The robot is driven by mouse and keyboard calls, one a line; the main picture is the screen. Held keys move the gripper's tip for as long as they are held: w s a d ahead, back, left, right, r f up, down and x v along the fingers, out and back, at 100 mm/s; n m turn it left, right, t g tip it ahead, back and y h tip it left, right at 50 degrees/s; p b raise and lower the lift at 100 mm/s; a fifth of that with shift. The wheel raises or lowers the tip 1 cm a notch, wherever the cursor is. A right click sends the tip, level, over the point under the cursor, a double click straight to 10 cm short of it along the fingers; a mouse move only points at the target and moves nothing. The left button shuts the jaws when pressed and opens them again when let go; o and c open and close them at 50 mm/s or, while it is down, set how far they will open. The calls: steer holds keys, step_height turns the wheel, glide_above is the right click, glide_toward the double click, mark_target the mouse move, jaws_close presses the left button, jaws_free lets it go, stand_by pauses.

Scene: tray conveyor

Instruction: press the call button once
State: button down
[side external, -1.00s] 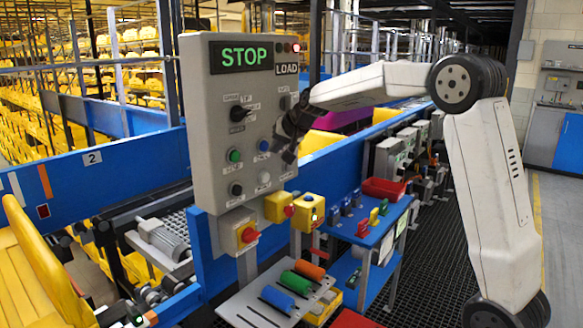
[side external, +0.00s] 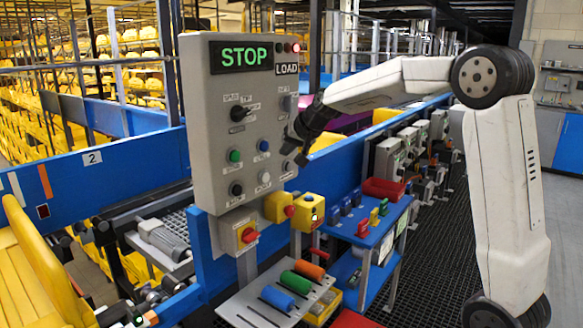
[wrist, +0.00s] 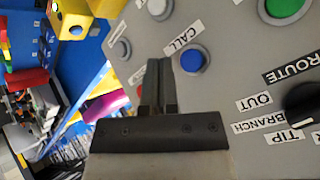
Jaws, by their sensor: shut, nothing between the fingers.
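The blue call button (side external: 263,145) sits on the grey control panel (side external: 215,172). In the wrist view the blue button (wrist: 193,60) has the CALL label (wrist: 182,40) beside it and is fully visible. My gripper (side external: 299,160) is at the panel's right side, pointing down-left, to the right of the blue button. In the wrist view my gripper (wrist: 160,64) has its fingers together and empty, with the tips just left of the blue button. They look apart from it; the exact gap to the panel cannot be told.
A white button (side external: 264,178), a green button (side external: 235,155) and a black knob (side external: 239,113) are close by on the panel. The display reads STOP (side external: 245,55). Yellow boxes (side external: 277,207) sit below, beside a blue conveyor rail (side external: 345,165).

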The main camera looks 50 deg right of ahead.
steer(key=shift+s, duration=0.85)
steer(key=s+a+f+n+g, duration=0.3)
steer(key=s+a+f, duration=0.5)
steer(key=s+f, duration=0.3)
steer(key=s+a+f+n+g+y, duration=0.1)
steer(key=s+a+f+n+g, duration=0.2)
steer(key=s+a+f, duration=0.6)
step_height(320, 180, down, 2)
steer(key=s+n, duration=0.2)
steer(key=shift+a+n, duration=0.3)
